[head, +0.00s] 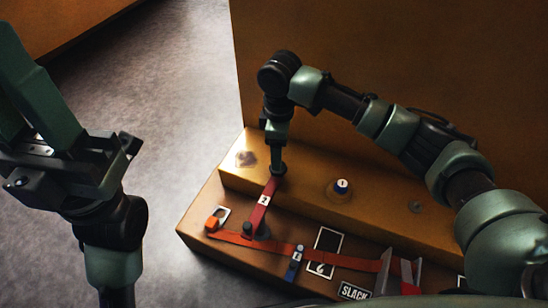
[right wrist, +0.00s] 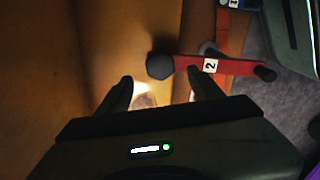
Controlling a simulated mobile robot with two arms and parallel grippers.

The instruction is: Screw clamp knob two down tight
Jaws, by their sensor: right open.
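Clamp two is a red bar (head: 261,209) with a white "2" label, lying across the step of the brown fixture; the bar also shows in the right wrist view (right wrist: 232,67). A dark faceted knob (right wrist: 160,66) sits at its upper end. In the head view that end is mostly hidden under my right gripper (head: 278,167). In the right wrist view my right gripper (right wrist: 160,80) is open and empty, with the knob just beyond and between its fingertips. My left gripper (head: 40,110) is raised at the left, away from the fixture; its jaw opening is unclear.
An orange strap (head: 340,261) runs along the lower level past a blue clamp (head: 292,270). An orange block (head: 212,223), a "SLACK" label (head: 354,291) and upright grey and red pieces stand nearby. A small white-topped knob (head: 342,187) is on the ledge. Bare floor lies left.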

